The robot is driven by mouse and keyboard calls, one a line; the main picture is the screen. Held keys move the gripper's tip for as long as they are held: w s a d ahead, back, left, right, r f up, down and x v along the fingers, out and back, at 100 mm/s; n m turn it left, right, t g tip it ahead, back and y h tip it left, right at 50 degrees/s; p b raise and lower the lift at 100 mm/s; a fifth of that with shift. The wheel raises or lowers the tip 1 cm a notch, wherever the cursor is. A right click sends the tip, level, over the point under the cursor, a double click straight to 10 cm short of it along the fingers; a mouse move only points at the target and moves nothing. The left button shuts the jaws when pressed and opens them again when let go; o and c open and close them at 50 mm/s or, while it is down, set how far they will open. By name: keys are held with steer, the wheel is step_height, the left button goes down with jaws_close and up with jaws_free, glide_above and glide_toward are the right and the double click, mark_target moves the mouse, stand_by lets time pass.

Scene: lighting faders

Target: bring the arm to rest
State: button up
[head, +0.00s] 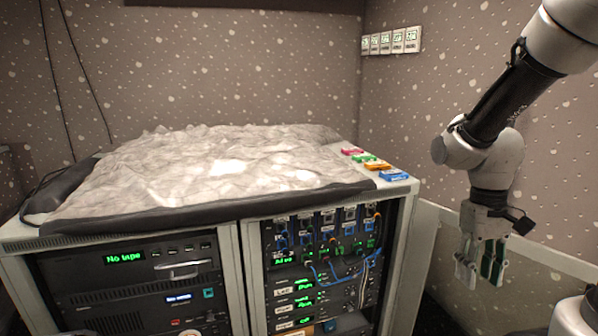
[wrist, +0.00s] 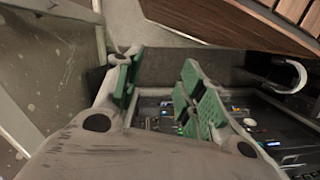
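My gripper (head: 480,272) hangs pointing down at the right of the head view, beside the rack cabinet and apart from it. In the wrist view its two green-padded fingers (wrist: 158,82) stand apart with nothing between them. The arm comes in from the upper right and bends at the elbow above the gripper.
The rack cabinet (head: 238,264) bears a crumpled pale cover (head: 200,165). Pink (head: 352,151), green (head: 363,158), orange (head: 376,166) and blue (head: 394,175) pieces lie at its right edge. A row of switches (head: 391,41) is on the wall.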

steer(key=s+r+t, duration=0.3)
steer(key=r, duration=0.3)
steer(key=s+r+t, duration=0.3)
steer(key=r, duration=0.4)
steer(key=shift+d+m, duration=0.3)
steer(key=shift+d, duration=0.15)
